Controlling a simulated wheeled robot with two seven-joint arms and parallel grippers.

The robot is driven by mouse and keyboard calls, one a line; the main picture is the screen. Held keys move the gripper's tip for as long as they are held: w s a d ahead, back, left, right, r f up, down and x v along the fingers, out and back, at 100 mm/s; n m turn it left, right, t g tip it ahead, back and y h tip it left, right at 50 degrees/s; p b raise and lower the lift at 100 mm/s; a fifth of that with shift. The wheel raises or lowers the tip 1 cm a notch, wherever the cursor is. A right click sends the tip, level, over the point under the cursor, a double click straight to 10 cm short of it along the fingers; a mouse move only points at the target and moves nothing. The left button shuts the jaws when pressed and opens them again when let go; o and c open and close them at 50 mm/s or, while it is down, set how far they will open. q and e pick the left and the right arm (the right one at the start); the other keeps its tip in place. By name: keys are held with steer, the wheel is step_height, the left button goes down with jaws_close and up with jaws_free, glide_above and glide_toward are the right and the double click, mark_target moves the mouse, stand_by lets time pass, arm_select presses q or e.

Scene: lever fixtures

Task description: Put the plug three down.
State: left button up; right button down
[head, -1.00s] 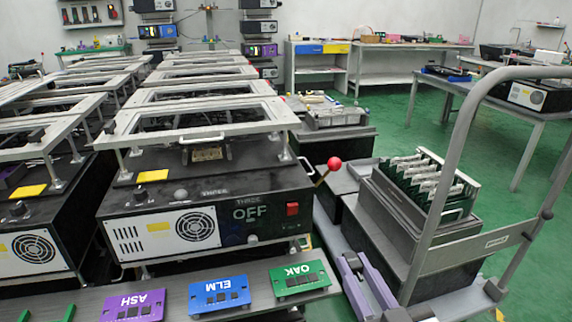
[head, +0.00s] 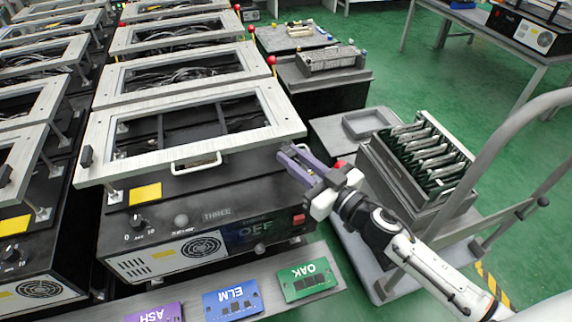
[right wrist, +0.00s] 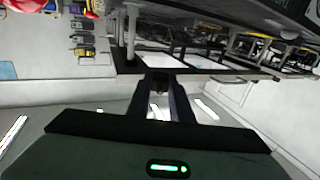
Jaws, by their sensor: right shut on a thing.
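The fixture marked THREE (head: 217,213) stands in the middle of the head view, its display reading OFF. Its pale rectangular frame (head: 145,160) with a front handle (head: 196,166) sits raised on posts above the black box. My right gripper, with purple fingers, is shut on the lever, whose shaft is mostly hidden by the fingers. The fingers also show in the right wrist view (right wrist: 172,100), where the hold is dark and unclear. My left gripper is out of view.
Green OAK (head: 306,280), blue ELM (head: 233,300) and purple ASH (head: 155,314) cards lie on the front shelf. A cart (head: 375,285) with a bin of upright boards (head: 425,160) stands at right. Similar fixtures line the left and back.

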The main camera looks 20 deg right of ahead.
steer(key=b, duration=0.2)
glide_above(293, 192)
step_height(293, 192, down, 5)
steer(key=shift+f, duration=0.15)
steer(key=shift+f+b, duration=0.3)
steer(key=shift+f, duration=0.2)
step_height(293, 192, down, 3)
steer(key=shift+f+b, duration=0.15)
steer(key=shift+b, duration=0.75)
steer(key=shift+f+b, duration=0.3)
steer(key=shift+f, duration=0.25)
steer(key=c, duration=1.6)
jaws_free()
steer(key=shift+f, duration=0.1)
